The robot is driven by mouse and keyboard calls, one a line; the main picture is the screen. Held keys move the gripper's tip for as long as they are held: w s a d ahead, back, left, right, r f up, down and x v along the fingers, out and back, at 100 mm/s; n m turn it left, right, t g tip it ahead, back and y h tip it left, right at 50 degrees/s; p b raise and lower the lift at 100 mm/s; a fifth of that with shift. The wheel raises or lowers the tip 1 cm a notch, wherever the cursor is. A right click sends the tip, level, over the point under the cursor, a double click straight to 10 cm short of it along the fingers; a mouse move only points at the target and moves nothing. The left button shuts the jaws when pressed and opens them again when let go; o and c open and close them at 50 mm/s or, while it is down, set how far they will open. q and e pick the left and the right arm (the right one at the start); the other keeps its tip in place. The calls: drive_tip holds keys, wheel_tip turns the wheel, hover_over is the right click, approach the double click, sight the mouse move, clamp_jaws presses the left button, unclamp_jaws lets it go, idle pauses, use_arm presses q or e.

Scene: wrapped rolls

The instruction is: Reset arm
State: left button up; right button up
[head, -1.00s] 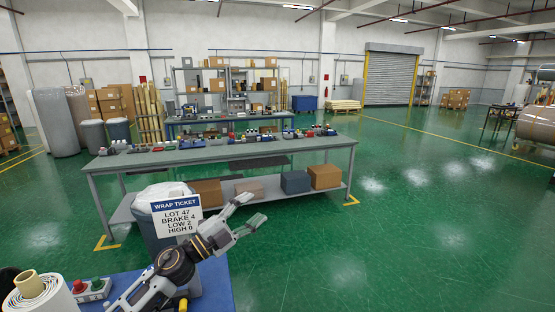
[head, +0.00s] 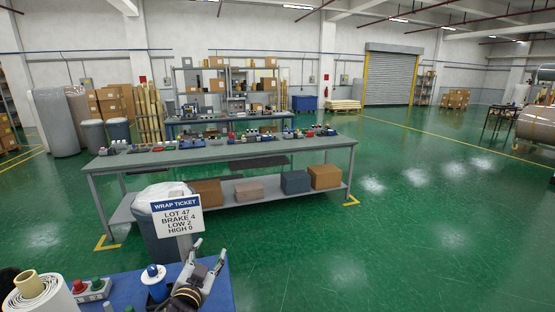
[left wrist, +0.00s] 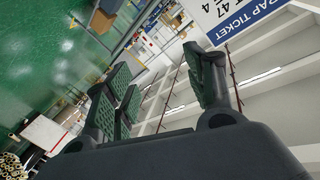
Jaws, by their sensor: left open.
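My left gripper (head: 209,254) is open and empty, low in the head view at the right end of the blue table (head: 222,288). Its fingers point up, just right of and below the wrap ticket sign (head: 177,217). In the left wrist view its green-padded fingers (left wrist: 165,85) stand apart with nothing between them; the sign (left wrist: 240,20) shows at the top. My right gripper is not in view.
A bin (head: 155,235) stands behind. A long workbench (head: 230,149) lies farther off. Green floor at right is clear.

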use_arm(q)
drive_tip(key=s+a+f+n+g, duration=0.1)
drive_tip(key=s+f+n+g, duration=0.1)
drive_tip(key=s+f+g, duration=0.75)
drive_tip(key=s+a+f+n+g, duration=0.15)
drive_tip(key=s+f+g, duration=0.25)
drive_tip(key=s+f, duration=1.05)
drive_tip(key=s+f+g, duration=0.1)
drive_tip(key=s+f, duration=0.2)
drive_tip(key=f, duration=1.1)
drive_tip(key=s+f, duration=0.2)
drive_tip(key=f, duration=1.2)
drive_tip(key=s+a+f+p, duration=0.1)
drive_tip(key=s+a+f, duration=0.1)
drive_tip(key=s+f, duration=0.7)
drive_tip(key=s+a+f+g, duration=0.1)
drive_tip(key=s+f, duration=0.9)
drive_tip(key=s, duration=0.4)
drive_tip(key=shift+a+p, duration=0.35)
drive_tip(key=shift+a, duration=0.05)
drive_tip(key=shift+f+g, duration=0.1)
drive_tip(key=shift+g, duration=0.15)
